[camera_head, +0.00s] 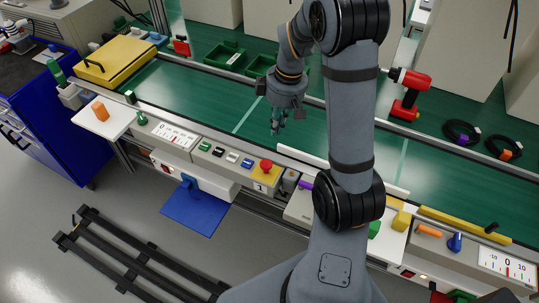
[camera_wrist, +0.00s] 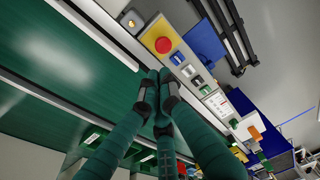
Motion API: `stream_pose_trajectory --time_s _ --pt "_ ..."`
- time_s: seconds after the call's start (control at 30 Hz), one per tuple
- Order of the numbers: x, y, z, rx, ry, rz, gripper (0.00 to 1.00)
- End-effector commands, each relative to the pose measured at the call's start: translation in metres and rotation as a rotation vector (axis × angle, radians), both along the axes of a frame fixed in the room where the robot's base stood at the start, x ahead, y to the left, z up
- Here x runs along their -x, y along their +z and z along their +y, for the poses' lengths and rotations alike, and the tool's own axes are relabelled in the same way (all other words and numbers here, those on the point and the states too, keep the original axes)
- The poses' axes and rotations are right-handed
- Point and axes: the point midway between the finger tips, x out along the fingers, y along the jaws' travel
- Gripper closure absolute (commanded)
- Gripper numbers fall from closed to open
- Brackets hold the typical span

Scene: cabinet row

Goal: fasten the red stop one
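The red stop button (camera_head: 265,166) is a round mushroom head on a yellow plate at the right end of a control panel along the conveyor's near edge. In the wrist view the red stop button (camera_wrist: 163,45) is above the fingertips, on its yellow plate (camera_wrist: 151,33). My gripper (camera_head: 276,130) hangs over the green belt, behind the button in the head view and apart from it. In the wrist view my gripper (camera_wrist: 159,76) has its green-grey fingers drawn together at the tips, with nothing seen between them.
Black, white and blue panel switches (camera_head: 232,157) sit left of the button. A grey part (camera_head: 290,180) and a purple piece (camera_head: 305,185) are to its right. My arm hides part of the front rail. A red drill (camera_head: 408,95) stands beyond the belt. A blue tray (camera_head: 198,207) juts out below.

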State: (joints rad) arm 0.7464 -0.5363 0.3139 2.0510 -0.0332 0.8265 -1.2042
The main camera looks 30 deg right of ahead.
Motion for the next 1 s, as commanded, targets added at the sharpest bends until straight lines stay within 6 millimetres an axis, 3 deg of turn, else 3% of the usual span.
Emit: stream_pose_trajectory --time_s 0.17,0.63,0.8,1.0 --pt "0.0 -0.021 0.002 -0.001 0.0 0.006 1.0" --pt "-0.009 -0.112 0.011 0.0 -0.001 0.005 1.0" --pt "-0.012 -0.13 0.013 0.0 -0.002 0.002 1.0" --pt "-0.013 -0.136 0.013 0.001 -0.002 0.0 1.0"
